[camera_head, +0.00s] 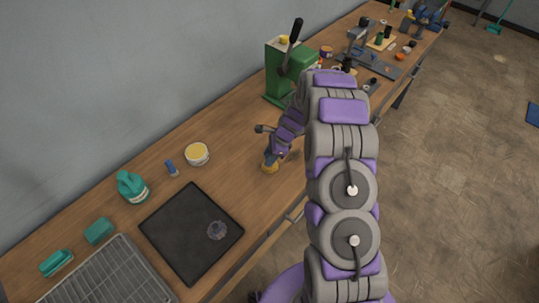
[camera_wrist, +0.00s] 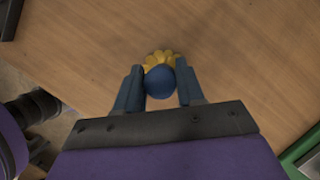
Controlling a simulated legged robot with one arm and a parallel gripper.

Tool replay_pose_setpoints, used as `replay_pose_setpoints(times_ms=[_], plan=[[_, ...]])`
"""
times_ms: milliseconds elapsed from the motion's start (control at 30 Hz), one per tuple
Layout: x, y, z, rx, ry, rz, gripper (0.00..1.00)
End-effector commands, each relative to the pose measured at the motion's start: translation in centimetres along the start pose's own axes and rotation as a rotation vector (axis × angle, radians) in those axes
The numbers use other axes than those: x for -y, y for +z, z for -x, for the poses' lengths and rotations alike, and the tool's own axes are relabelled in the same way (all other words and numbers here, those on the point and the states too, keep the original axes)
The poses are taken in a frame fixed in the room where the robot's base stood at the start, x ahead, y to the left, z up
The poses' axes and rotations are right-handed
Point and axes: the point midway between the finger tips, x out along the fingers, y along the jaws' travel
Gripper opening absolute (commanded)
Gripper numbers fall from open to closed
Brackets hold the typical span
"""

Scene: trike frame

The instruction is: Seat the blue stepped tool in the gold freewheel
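The blue stepped tool (camera_wrist: 160,82) shows in the wrist view as a rounded blue end between the two fingers of my gripper (camera_wrist: 160,77). Both fingers press against its sides. The gold freewheel (camera_wrist: 162,58) is directly beyond the tool, and its scalloped gold edge shows around the tool's far side. In the head view, my gripper (camera_head: 272,156) points down at the bench, with the gold freewheel (camera_head: 269,168) at its tip. The tool's lower end is hidden, so I cannot tell whether it sits inside the freewheel or how deep.
The wooden bench (camera_head: 228,140) is clear around the freewheel. A green press (camera_head: 282,82) stands behind my arm. To the left are a yellow-topped tin (camera_head: 197,153), a small blue cylinder (camera_head: 171,168), a teal bottle (camera_head: 132,187) and a black mat (camera_head: 185,250).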

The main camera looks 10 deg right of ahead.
Motion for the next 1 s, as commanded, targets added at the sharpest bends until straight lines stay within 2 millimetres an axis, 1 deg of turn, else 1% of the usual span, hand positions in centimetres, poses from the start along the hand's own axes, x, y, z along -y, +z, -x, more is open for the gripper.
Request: replay_pose_setpoints(times_ms=[33,200,267,467,567,667,767,1000], plan=[[0.0,0.0,0.0,0.0,-0.001,0.0,0.43],[0.0,0.0,0.1,0.0,-0.001,0.0,0.59],[0.0,0.0,0.1,0.0,-0.001,0.0,0.64],[0.0,0.0,0.1,0.0,-0.001,0.0,0.64],[0.1,0.0,0.4,0.0,-0.003,0.0,0.64],[0.2,0.1,1.4,0.0,-0.005,0.001,0.64],[0.2,0.1,3.2,-0.001,-0.006,0.001,0.64],[0.2,0.0,8.5,-0.002,-0.007,0.001,0.64]])
